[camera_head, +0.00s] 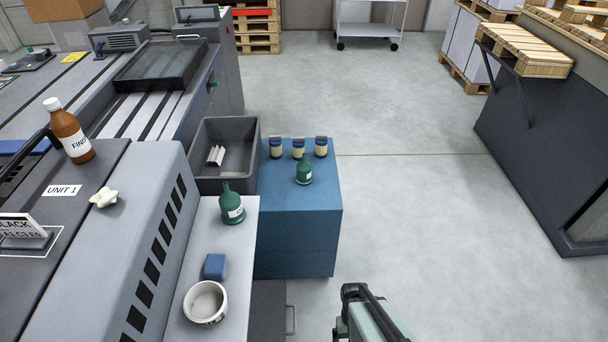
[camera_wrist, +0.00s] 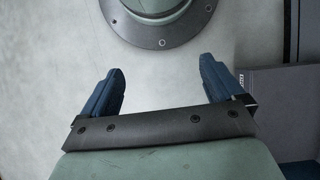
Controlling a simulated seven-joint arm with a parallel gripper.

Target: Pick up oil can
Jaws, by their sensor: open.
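Two green oil cans with narrow spouts and white labels stand upright in the head view. One oil can (camera_head: 304,172) is on top of the blue cabinet (camera_head: 300,247). The other, larger-looking oil can (camera_head: 231,208) is on the pale side shelf (camera_head: 209,237) to its left. My gripper (camera_wrist: 161,72) is open and empty in the wrist view, its two blue fingers apart above bare floor. Neither can shows in the wrist view. Part of my arm shows at the bottom of the head view, right of the cabinet and apart from both cans.
A grey bin (camera_head: 250,165) adjoins the cabinet. A blue block (camera_head: 215,266) and white bowl (camera_head: 205,302) share the shelf. A brown bottle (camera_head: 70,133) stands on the machine. The floor at right is clear.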

